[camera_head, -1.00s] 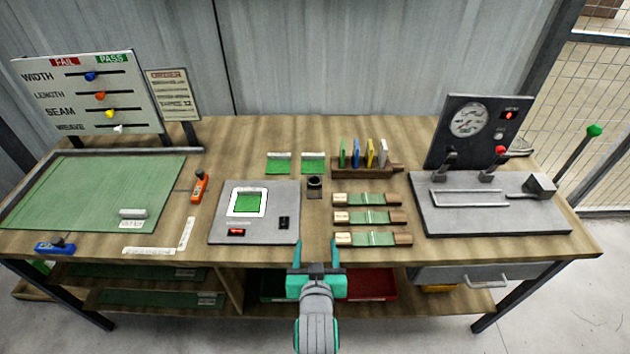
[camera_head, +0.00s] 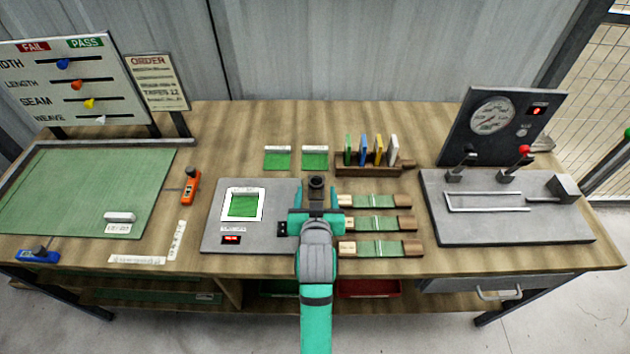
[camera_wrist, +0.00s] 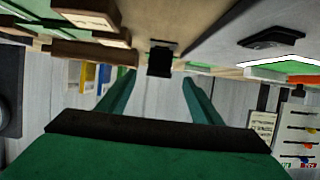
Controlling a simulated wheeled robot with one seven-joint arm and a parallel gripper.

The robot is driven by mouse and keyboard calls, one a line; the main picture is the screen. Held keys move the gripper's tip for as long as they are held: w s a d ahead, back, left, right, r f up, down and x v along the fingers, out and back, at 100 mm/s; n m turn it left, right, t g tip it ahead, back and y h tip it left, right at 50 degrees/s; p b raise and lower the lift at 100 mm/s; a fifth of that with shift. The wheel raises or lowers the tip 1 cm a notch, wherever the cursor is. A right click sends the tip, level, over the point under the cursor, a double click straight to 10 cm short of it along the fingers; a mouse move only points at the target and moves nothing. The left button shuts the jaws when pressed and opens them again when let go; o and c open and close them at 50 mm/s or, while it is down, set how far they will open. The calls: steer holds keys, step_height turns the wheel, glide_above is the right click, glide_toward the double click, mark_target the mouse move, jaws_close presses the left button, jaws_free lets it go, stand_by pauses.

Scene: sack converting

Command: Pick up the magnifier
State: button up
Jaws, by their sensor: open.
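The magnifier appears to be the small black piece with a round top (camera_head: 316,181), standing on the table between the grey scale-like plate and the strip samples. In the wrist view it is the dark block (camera_wrist: 161,60) hanging from the tilted table surface, just beyond and between the fingertips. My gripper (camera_head: 319,193) is open and empty, low over the table, just in front of the magnifier. Its two green fingers (camera_wrist: 159,80) point toward it in the wrist view. The magnifier's lower part is partly hidden by my gripper in the head view.
The grey plate (camera_head: 215,240) with a green sample lies close on the left. Several wood-ended strips (camera_head: 380,224) lie close on the right. A rack (camera_head: 360,170) of coloured cards and two green swatches (camera_head: 278,158) stand behind. A grey lever station (camera_head: 500,225) is at right.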

mark_target(316, 184)
steer(key=shift+w+d+f, duration=0.15)
steer(key=shift+w+f, duration=0.2)
steer(key=shift+w, duration=0.25)
steer(key=shift+r+x, duration=0.15)
steer(key=shift+x, duration=1.25)
steer(key=shift+r+x, duration=0.15)
steer(key=shift+x, duration=1.2)
steer(key=shift+w, duration=0.1)
steer(key=c, duration=1.1)
